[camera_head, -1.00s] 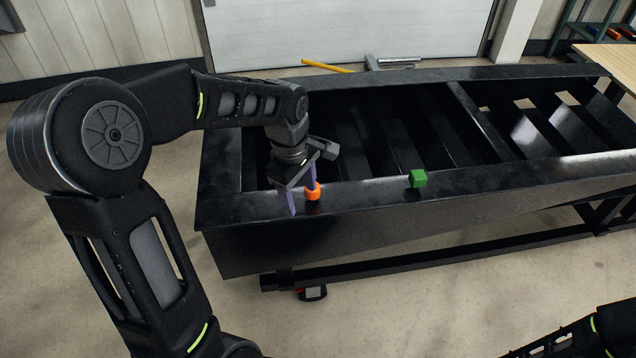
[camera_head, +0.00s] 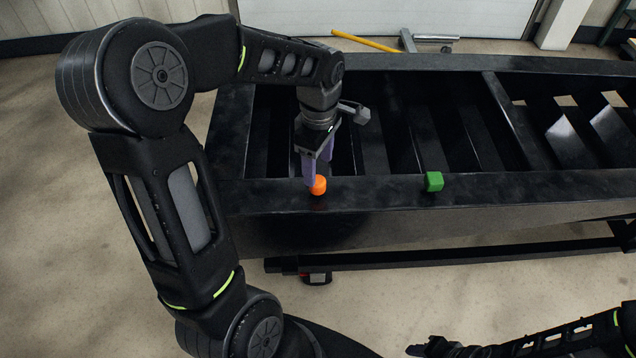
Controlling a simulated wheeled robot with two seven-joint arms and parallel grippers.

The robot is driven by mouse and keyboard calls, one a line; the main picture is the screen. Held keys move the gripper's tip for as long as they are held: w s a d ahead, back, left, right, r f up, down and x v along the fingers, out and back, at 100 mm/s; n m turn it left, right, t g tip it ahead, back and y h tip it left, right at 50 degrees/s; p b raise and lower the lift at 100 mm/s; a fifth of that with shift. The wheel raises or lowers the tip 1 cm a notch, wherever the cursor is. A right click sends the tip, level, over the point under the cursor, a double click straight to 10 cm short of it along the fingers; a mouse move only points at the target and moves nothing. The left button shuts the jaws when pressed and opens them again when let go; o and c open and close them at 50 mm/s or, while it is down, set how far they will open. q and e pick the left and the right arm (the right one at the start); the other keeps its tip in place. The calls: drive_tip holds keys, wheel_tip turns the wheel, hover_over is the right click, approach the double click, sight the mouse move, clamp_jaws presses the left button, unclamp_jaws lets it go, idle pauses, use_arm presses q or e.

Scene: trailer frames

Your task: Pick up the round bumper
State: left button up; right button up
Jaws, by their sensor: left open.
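The round bumper is a small orange piece (camera_head: 318,185) on the near top rail of the black trailer frame (camera_head: 380,193). My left gripper (camera_head: 315,168) points down from above, right at the bumper, with its purple fingers apart. One finger overlaps the bumper's left edge in the picture; I cannot tell whether it touches. The bumper rests on the rail and is partly covered by the finger. My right gripper (camera_head: 432,347) shows only in part at the bottom edge, and its jaws are unclear.
A green block (camera_head: 434,181) stands on the same rail, to the right of the bumper. Behind the rail are the frame's dark slats and openings. A yellow bar (camera_head: 365,41) lies beyond the far rail. The pale floor at the left is clear.

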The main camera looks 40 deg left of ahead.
sight(318, 179)
use_arm(q)
drive_tip(key=shift+f, duration=0.25)
drive_tip(key=shift+f, duration=2.6)
clamp_jaws()
